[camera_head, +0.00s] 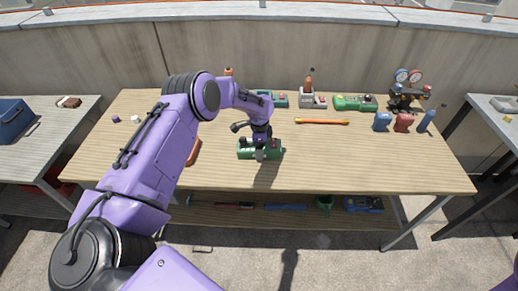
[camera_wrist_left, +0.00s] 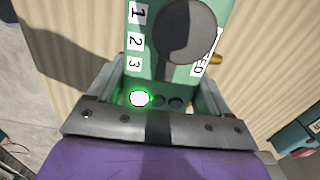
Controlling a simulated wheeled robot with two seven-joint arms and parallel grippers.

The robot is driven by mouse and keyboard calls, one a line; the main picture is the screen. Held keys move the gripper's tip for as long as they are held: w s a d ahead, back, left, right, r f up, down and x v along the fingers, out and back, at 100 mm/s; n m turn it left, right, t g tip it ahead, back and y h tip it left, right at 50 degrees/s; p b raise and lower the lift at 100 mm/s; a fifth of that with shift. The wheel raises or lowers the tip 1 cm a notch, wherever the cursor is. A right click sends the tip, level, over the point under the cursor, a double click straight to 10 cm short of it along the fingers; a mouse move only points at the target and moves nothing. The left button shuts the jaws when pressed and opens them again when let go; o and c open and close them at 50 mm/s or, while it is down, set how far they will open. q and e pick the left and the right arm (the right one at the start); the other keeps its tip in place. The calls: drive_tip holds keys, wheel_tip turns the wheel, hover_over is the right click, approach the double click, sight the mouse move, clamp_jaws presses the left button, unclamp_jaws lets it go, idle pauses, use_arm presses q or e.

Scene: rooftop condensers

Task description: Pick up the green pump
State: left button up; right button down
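A green box-like unit (camera_head: 245,152), which I take to be the green pump, lies near the middle front of the table. In the left wrist view its top (camera_wrist_left: 160,72) shows a big dark round knob, labels 1, 2, 3 and a lit green button. My left gripper (camera_head: 260,153) is right over it, with one finger on each side of the unit in the wrist view (camera_wrist_left: 160,95). I cannot tell whether the fingers press on it. A second green unit (camera_head: 355,102) lies at the table's back right. My right gripper is out of view.
On the wooden table (camera_head: 370,165) are an orange-yellow bar (camera_head: 322,121), a grey unit (camera_head: 313,98), a gauge set (camera_head: 407,88), and blue (camera_head: 382,121) and red (camera_head: 403,122) containers. A teal unit (camera_head: 279,99) lies behind my arm. The right front is clear. Tools lie on the lower shelf.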

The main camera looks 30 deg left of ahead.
use_arm(q)
drive_tip(key=shift+c, duration=1.1)
drive_tip(key=shift+w+r, duration=0.1)
drive_tip(key=shift+r, duration=0.05)
drive_tip(key=shift+r, duration=0.3)
drive_tip(key=s+d+r, duration=0.3)
drive_tip(key=s+r, duration=0.3)
drive_tip(key=r, duration=0.1)
drive_tip(key=s+d+r+p, duration=0.1)
drive_tip(key=s+d+r, duration=0.2)
drive_tip(key=s+r, duration=0.3)
drive_tip(key=shift+s+d+r, duration=0.25)
drive_tip(key=shift+d+r, duration=0.05)
drive_tip(key=shift+r, duration=0.75)
